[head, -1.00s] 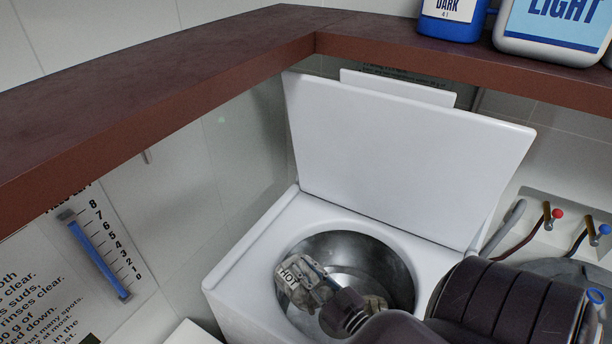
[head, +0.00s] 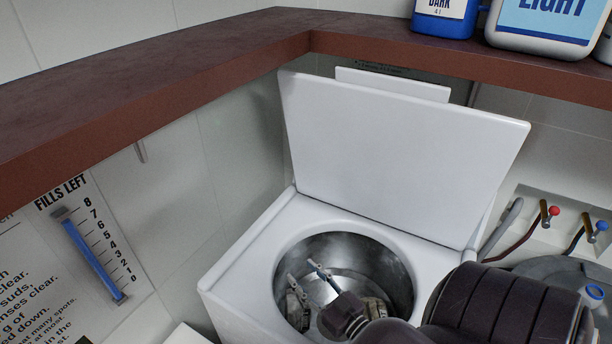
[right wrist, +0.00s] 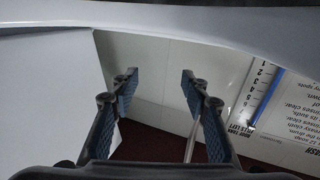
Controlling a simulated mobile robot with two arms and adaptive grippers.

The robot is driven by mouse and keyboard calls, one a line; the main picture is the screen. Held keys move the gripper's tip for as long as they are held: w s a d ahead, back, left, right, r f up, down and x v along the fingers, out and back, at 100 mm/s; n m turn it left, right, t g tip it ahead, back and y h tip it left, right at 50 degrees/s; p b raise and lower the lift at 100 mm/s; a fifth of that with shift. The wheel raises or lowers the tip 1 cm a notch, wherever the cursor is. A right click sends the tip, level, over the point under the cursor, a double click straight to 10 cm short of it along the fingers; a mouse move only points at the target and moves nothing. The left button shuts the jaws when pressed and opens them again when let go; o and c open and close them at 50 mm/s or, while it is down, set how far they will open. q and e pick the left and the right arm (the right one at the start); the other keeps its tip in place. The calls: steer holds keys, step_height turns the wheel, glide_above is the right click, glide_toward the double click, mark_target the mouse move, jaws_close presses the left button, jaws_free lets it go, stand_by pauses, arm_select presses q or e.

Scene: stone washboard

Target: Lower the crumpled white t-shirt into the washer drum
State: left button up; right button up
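The washer drum (head: 393,262) is an open, round metal tub in the white washer. My right gripper (head: 305,277) reaches over it from the lower right in the head view. Its two fingers stand apart. The right wrist view also shows my right gripper (right wrist: 158,88) with fingers spread and nothing between them. I cannot make out a crumpled white t-shirt in either view. Beige-grey shapes show low in the drum beside the gripper, and I cannot tell what they are. My arm hides part of the drum. My left gripper is not in view.
The white lid (head: 395,155) stands open behind the drum. A dark red shelf (head: 150,85) runs above, with a blue jug (head: 446,22) and a white-and-blue jug (head: 545,25). Red (head: 554,211) and blue (head: 602,226) taps are at right. A fills gauge (head: 95,255) hangs at left.

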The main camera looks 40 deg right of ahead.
step_height(320, 180, up, 10)
stand_by(0.9)
